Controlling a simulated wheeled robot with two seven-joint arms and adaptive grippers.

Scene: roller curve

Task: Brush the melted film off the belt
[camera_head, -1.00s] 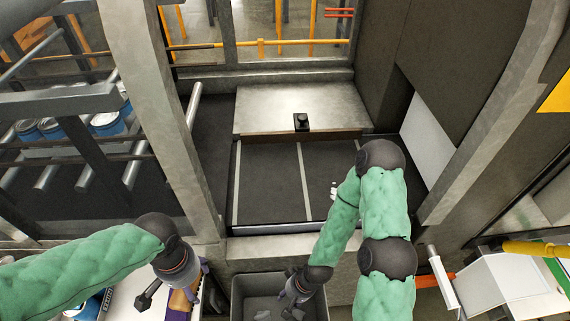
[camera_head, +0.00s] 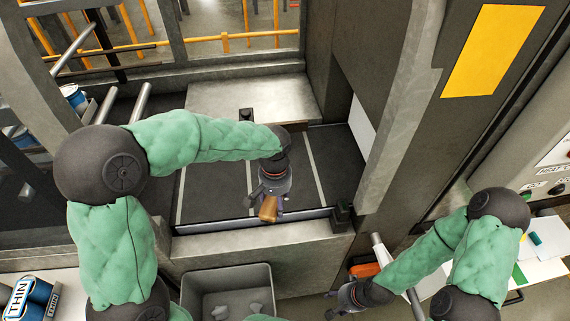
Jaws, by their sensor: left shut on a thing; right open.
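The belt (camera_head: 215,195) is a dark surface with pale stripes, set below a metal plate. My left gripper (camera_head: 268,200) reaches over the belt from the left and is shut on a brush with a wooden-coloured handle (camera_head: 268,211). The brush is near the belt's front edge; its bristles are mostly hidden, and I cannot tell whether it touches the belt. I cannot make out the melted film; my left arm covers part of the belt. My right gripper (camera_head: 345,300) is open and empty at the lower right, outside the belt frame.
A grey bin (camera_head: 228,285) with pale scraps stands below the belt's front edge. A small black block (camera_head: 343,214) sits at the belt's front right corner. Metal posts flank the opening. An orange item (camera_head: 365,270) is near my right gripper.

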